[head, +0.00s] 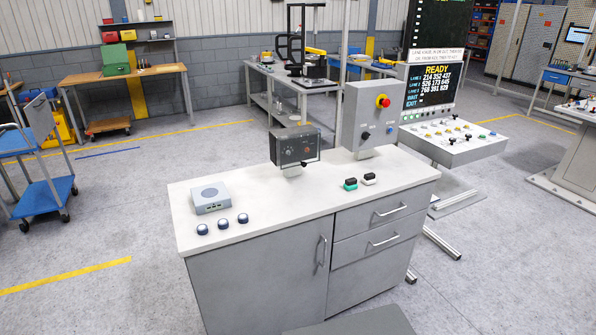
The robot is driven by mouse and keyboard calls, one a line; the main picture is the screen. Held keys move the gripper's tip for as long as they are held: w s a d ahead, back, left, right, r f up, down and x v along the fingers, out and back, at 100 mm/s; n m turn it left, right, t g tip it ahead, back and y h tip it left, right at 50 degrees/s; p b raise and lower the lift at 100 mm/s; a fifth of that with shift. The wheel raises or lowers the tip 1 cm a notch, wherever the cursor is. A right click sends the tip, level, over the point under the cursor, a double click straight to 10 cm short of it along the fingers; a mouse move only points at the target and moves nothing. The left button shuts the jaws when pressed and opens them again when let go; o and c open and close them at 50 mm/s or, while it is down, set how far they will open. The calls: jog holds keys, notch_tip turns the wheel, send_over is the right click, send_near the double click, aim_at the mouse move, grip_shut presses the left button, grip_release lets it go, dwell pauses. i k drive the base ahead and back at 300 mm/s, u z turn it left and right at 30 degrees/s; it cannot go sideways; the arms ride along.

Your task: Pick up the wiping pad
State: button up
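Two small blocks that look like wiping pads lie on the white top of the grey cabinet (265,212), right of its middle. One is a green block with a dark top (350,184). The other is a white block with a dark part (369,179), just behind and to the right of it. They lie close together; I cannot tell whether they touch, or which one is the wiping pad. My gripper is not in view.
A grey-blue box (212,200) and three dark round knobs (223,225) stand at the cabinet top's left. A dark meter box (296,147) and a grey panel with a red button (370,116) rise at its back. The top's front middle is clear.

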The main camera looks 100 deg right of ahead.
aim_at(370, 178)
jog(key=u, duration=0.3)
jog(key=k, duration=2.85)
jog(key=z, duration=1.35)
jog(key=i, duration=1.05)
jog(key=u, duration=0.1)
